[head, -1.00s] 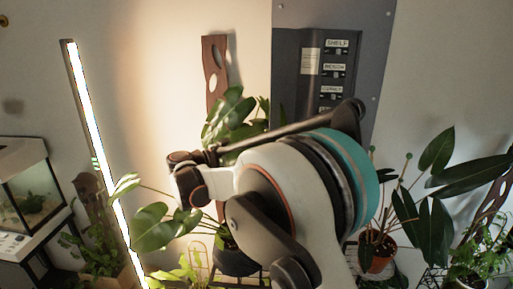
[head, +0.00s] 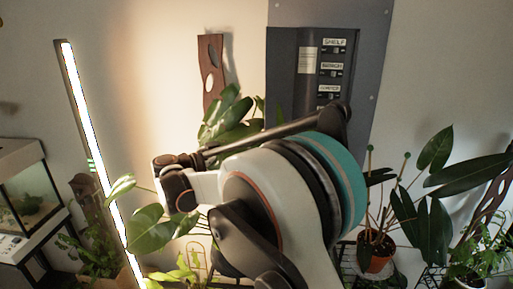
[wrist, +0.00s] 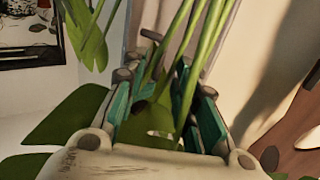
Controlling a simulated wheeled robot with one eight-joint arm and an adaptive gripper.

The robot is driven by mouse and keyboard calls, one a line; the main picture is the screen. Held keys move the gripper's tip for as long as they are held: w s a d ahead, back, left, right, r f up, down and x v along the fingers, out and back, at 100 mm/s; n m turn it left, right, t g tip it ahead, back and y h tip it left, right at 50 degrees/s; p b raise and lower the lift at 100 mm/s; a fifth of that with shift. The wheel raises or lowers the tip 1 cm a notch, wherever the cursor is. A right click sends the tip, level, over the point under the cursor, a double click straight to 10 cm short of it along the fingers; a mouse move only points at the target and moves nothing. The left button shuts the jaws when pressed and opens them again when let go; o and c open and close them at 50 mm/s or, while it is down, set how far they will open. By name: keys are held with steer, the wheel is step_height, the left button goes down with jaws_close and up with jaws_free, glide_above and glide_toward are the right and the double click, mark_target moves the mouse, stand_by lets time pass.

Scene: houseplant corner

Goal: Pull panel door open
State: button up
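The electrical panel (head: 383,60) is a grey plate on the wall in the head view. A darker recessed unit (head: 283,75) on it carries labelled switches, the top one reading "SHELF". My arm covers the panel's lower part, and I cannot make out a separate door or handle. My gripper (wrist: 155,90) shows in the wrist view with its teal-padded fingers apart. Green plant stems (wrist: 208,45) and leaf parts show between and beyond the fingers; I cannot tell whether they touch. In the head view my wrist is left of the panel, in front of the leafy plant.
A large-leaved plant (head: 150,232) crowds my wrist. A lit light bar (head: 85,120) leans at left, with a fish tank (head: 28,195) beyond. A brown perforated board (head: 211,60) stands left of the panel. A potted plant (head: 376,255) stands lower right.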

steer(key=v, duration=0.9)
steer(key=shift+s+r, duration=0.15)
